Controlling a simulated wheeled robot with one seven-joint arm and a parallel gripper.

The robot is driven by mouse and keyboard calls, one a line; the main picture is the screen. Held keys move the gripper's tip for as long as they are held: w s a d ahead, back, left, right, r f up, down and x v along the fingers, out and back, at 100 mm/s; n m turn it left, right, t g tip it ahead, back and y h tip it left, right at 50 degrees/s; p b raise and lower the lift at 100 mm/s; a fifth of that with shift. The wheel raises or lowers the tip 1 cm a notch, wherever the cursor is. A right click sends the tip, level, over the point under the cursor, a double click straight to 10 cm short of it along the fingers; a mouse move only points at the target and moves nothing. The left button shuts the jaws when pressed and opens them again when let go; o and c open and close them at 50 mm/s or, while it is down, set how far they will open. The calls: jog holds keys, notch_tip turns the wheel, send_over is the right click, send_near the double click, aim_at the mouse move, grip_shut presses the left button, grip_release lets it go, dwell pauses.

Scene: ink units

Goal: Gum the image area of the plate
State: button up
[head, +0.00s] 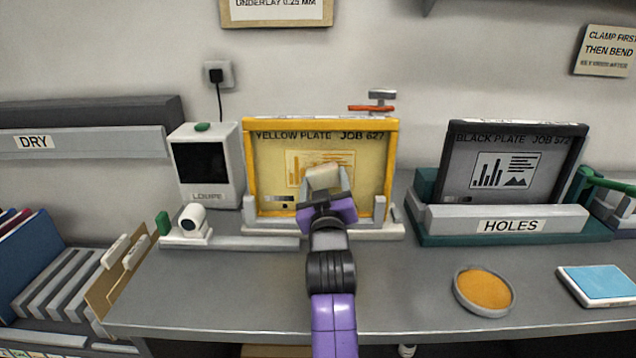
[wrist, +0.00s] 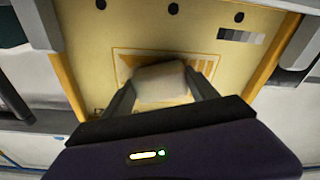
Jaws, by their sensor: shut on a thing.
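The yellow plate (head: 268,158), marked "YELLOW PLATE JOB 627", stands upright in a yellow frame at the middle of the bench. Its image area (head: 295,160) is an outlined box with bars and text lines, partly hidden by my gripper. My gripper (head: 324,184) is shut on a pale beige sponge-like pad (head: 322,176). In the wrist view the pad (wrist: 160,82) sits between the fingertips (wrist: 160,88), over the image area (wrist: 122,60). I cannot tell whether it touches the plate. A grey step strip (wrist: 240,36) shows on the plate above and right.
A round dish of orange-brown stuff (head: 484,290) and a blue-topped pad (head: 600,285) lie at the right front. The black plate (head: 500,165) stands in a green holder at right. A loupe unit (head: 205,165) stands left. The front middle bench is clear beside my arm.

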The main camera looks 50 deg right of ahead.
aim_at(290, 172)
jog(key=shift+s+d+b, duration=0.15)
jog(key=shift+s+d, duration=0.85)
jog(key=shift+s, duration=0.25)
jog(key=shift+s+d+b, duration=0.15)
jog(key=shift+s+d, duration=0.8)
jog(key=shift+s, duration=0.25)
jog(key=shift+w, duration=0.1)
jog(key=shift+w+a+f+b, duration=0.1)
jog(key=shift+w+a+b, duration=0.8)
jog(key=shift+w, duration=0.25)
jog(key=shift+w+a+f+b, duration=0.1)
jog(key=shift+w+a+b, duration=0.75)
jog(key=shift+w, duration=0.25)
jog(key=w+a+b, duration=0.1)
jog(key=w+a, duration=0.1)
jog(key=w+a+b, duration=0.2)
jog(key=w, duration=0.1)
jog(key=shift+b, duration=0.3)
jog(key=shift+w+a+b, duration=0.3)
jog(key=shift+w+b, duration=0.1)
jog(key=shift+b, duration=0.05)
jog(key=shift+w+a+r, duration=0.15)
jog(key=shift+w+a, duration=0.15)
